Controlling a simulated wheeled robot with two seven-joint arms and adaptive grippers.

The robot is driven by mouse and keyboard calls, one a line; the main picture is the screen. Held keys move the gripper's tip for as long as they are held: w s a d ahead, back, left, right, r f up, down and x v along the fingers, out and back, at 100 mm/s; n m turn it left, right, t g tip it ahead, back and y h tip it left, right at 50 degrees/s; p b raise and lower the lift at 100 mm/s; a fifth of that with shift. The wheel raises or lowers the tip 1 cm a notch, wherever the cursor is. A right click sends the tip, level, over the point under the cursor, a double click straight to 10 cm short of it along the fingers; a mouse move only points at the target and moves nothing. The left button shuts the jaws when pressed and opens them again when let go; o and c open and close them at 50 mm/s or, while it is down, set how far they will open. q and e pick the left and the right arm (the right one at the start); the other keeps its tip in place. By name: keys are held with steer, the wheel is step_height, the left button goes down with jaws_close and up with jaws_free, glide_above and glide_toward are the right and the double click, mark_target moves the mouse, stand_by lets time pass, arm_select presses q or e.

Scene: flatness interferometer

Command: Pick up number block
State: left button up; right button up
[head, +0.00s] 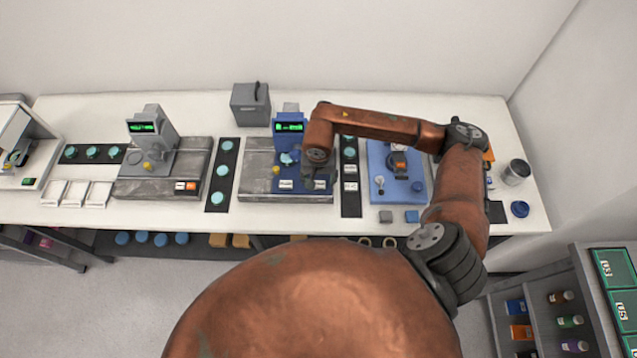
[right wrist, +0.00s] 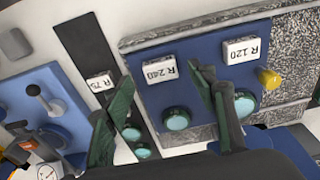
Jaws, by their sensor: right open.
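Several white number blocks show. In the right wrist view, block R 240 (right wrist: 161,72) and block R 120 (right wrist: 242,50) lie on a blue plate (right wrist: 190,85), and block R 75 (right wrist: 100,82) lies on a black strip. In the head view, R 240 (head: 320,184) is at the right of the blue plate and R 120 (head: 286,184) at its left. Contact cannot be told. My left gripper is not in view.
Teal discs (right wrist: 177,118) sit near the blocks, and a yellow knob (right wrist: 268,78) is beside R 120. A blue instrument with a green display (head: 289,127) stands behind the plate. A blue tray (head: 380,160) is at right, under my arm. A grey box (head: 250,104) stands behind.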

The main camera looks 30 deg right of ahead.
steer(key=shift+w+f, duration=0.15)
steer(key=shift+f, duration=0.95)
steer(key=shift+c, duration=0.7)
steer(key=c, duration=0.8)
steer(key=shift+c, duration=0.2)
steer(key=shift+r, duration=0.15)
